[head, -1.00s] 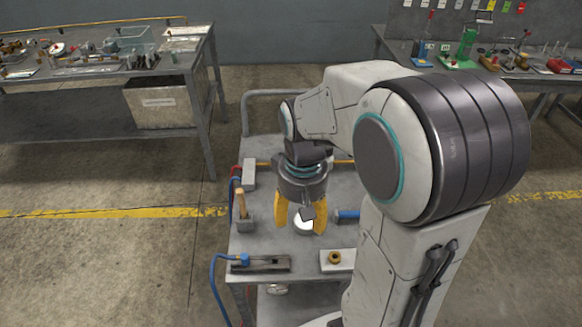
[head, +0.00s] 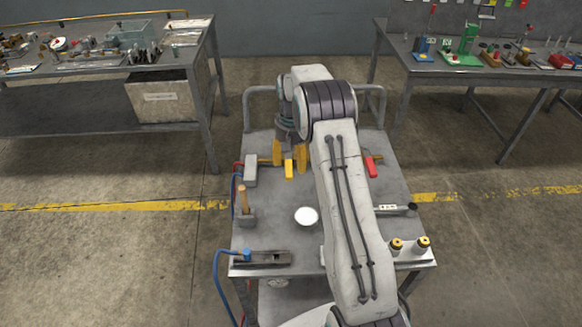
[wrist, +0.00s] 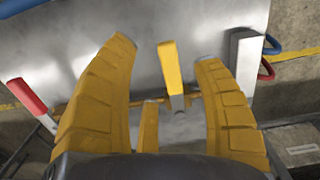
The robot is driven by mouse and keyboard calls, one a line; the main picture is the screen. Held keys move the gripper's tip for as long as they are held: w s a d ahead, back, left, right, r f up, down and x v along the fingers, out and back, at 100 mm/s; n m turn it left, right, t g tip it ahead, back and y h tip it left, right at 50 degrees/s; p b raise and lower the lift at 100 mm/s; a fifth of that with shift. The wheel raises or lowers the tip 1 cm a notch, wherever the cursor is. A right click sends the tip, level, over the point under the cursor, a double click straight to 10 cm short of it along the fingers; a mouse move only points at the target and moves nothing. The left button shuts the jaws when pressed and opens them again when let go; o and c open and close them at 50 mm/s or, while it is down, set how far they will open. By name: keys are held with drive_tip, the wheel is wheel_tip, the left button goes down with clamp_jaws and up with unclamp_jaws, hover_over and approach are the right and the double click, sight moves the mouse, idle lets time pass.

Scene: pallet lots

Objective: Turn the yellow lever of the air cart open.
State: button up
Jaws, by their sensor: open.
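The yellow lever (head: 289,169) is on the far part of the grey air cart (head: 275,205), on a brass pipe (head: 264,160). In the wrist view the lever (wrist: 171,66) stands between my gripper's fingers, with gaps visible on both sides. My gripper (head: 290,158) is open, its yellow fingers spread around the lever; I cannot see any contact. The gripper shows large in the wrist view (wrist: 165,52), with a third finger below and left of the lever. A red lever (head: 373,166) is at the right end of the pipe, also at left in the wrist view (wrist: 27,96).
A grey block (head: 250,171) is left of the lever. A wooden-handled tool (head: 241,201), a white disc (head: 306,216) and brass-topped fittings (head: 422,242) are nearer. A blue hose (head: 214,275) hangs at left. Cluttered benches (head: 190,75) (head: 440,65) stand behind.

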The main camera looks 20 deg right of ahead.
sight(291, 169)
drive_tip(key=shift+w+d+r, duration=0.15)
drive_tip(key=shift+w+r, duration=0.1)
drive_tip(key=shift+w, duration=0.25)
drive_tip(key=shift+w+d+r, duration=0.15)
drive_tip(key=shift+w+r, duration=0.1)
drive_tip(key=shift+w, duration=0.25)
drive_tip(key=shift+f+m, duration=0.1)
drive_tip(key=shift+m, duration=0.2)
drive_tip(key=shift+w+f+p, duration=0.1)
drive_tip(key=shift+f+p, duration=0.5)
drive_tip(key=shift+f, duration=2.8)
clamp_jaws()
